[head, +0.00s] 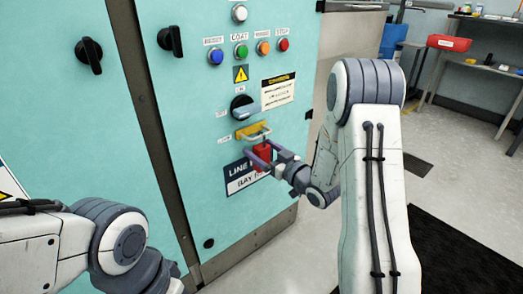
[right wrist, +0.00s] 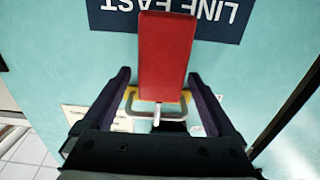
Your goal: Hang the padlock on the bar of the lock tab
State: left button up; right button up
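The red padlock (head: 262,154) is at the cabinet front, just below the yellow lock tab (head: 247,131) with its pale bar. In the right wrist view the padlock (right wrist: 165,55) is seen large, its metal shackle (right wrist: 157,115) reaching to the bar of the lock tab (right wrist: 131,102). The shackle appears to be at the bar, but I cannot tell if it loops around it. My right gripper (head: 258,147) has its purple fingers spread on both sides of the padlock, with a visible gap on one side. My left gripper is out of view.
The teal cabinet (head: 205,110) carries a rotary switch (head: 242,107) above the tab and a dark-blue label (head: 240,178) behind the padlock. Buttons sit higher up. A bench (head: 480,66) with a red toolbox (head: 449,43) stands far right. Open floor lies right of the cabinet.

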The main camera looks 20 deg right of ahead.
jog(key=p+v, duration=0.2)
jog(key=v, duration=0.9)
jog(key=s+a+f+n+g+h+p, duration=0.15)
jog(key=a+g+h, duration=0.25)
jog(key=a+g, duration=0.65)
jog(key=s+a+r+n+g+p, duration=0.15)
jog(key=s+a, duration=0.25)
jog(key=s, duration=0.4)
jog(key=s+a+r+g+h, duration=0.1)
jog(key=s+a+r+g, duration=0.2)
jog(key=s, duration=0.6)
jog(key=s+a+r+g+p, duration=0.15)
jog(key=s+a, duration=0.25)
jog(key=s, duration=0.4)
notch_tip(320, 180, up, 37)
jog(key=p, duration=3.7)
jog(key=shift+a+r+g, duration=0.1)
jog(key=shift+g, duration=0.15)
